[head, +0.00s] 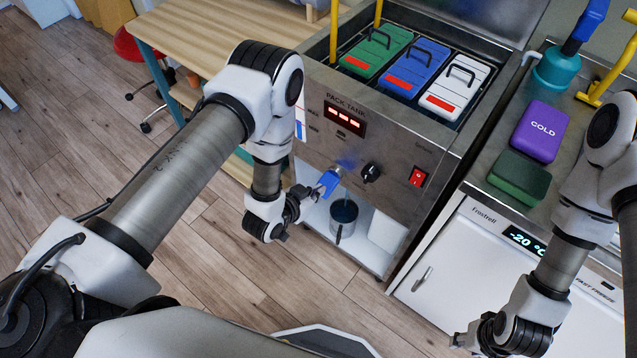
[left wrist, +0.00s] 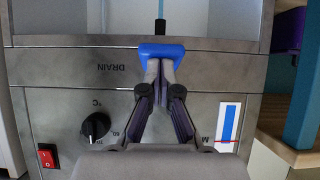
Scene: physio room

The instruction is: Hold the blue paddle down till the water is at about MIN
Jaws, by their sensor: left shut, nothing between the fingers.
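The blue paddle (head: 328,181) sits low on the front of the steel pack tank (head: 400,148). My left gripper (head: 312,194) is shut with nothing between its fingers, its tips against the paddle. In the left wrist view, upside down, the fingertips (left wrist: 160,72) meet the paddle (left wrist: 161,52) by the DRAIN lettering. A thin blue stream shows beyond it. The level gauge (left wrist: 228,122) has a blue column ending near a red line; its label is partly hidden, reading only M. My right gripper (head: 468,341) hangs at the lower right, away from the tank; its fingers are unclear.
A metal pot (head: 343,219) with blue liquid stands under the drain. A black dial (head: 371,172) and red switch (head: 418,177) are right of the paddle. Green, blue and white packs (head: 413,75) sit in the tank top. A freezer (head: 470,262) stands at right.

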